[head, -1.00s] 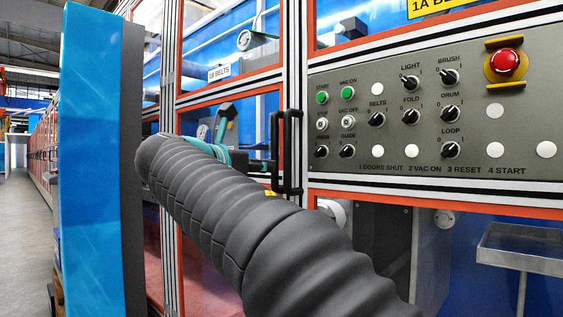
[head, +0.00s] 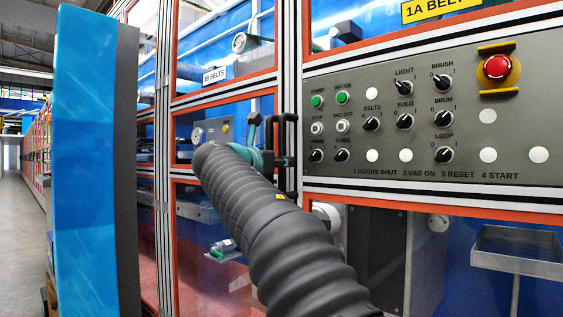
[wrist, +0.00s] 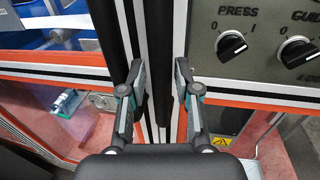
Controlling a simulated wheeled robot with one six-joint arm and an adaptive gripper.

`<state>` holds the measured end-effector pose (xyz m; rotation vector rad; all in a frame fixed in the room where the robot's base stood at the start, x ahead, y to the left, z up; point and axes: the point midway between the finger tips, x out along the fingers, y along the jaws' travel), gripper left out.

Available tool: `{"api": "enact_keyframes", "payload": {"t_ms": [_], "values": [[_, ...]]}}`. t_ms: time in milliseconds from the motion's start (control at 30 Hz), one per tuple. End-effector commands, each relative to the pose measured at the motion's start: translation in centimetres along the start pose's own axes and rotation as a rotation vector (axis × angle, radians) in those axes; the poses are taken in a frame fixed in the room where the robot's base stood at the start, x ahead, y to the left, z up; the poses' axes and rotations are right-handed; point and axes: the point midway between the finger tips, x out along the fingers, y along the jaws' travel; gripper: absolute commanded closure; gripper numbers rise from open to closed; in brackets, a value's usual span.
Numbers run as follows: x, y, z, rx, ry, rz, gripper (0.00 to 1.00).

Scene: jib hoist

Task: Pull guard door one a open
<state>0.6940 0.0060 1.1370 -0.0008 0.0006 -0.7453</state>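A pair of upright black handles (head: 292,150) stands at the post between the door marked 1B BELTS and the panel side, under the yellow 1A BELTS sign (head: 440,8). My gripper (head: 266,145) is at these handles, partly hidden behind my dark arm. In the wrist view my gripper (wrist: 158,78) is open, its two fingers apart. A dark upright bar (wrist: 158,40) runs between the fingers, and I cannot tell whether either finger touches it. The orange-framed doors (head: 225,85) look shut.
The grey control panel (head: 420,110), with knobs, green buttons and a red emergency stop (head: 496,66), is close on the right. A metal tray (head: 520,245) stands below it. A blue upright panel (head: 85,160) fills the left foreground. A clear aisle (head: 20,230) runs far left.

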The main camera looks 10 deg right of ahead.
Motion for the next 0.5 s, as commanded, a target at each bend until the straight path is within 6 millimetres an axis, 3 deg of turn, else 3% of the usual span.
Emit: {"api": "enact_keyframes", "payload": {"t_ms": [433,500], "values": [[1.02,-0.07,0.01,0.001,0.000,-0.001,0.68],[1.02,-0.07,0.01,0.001,0.000,-0.001,0.86]]}}
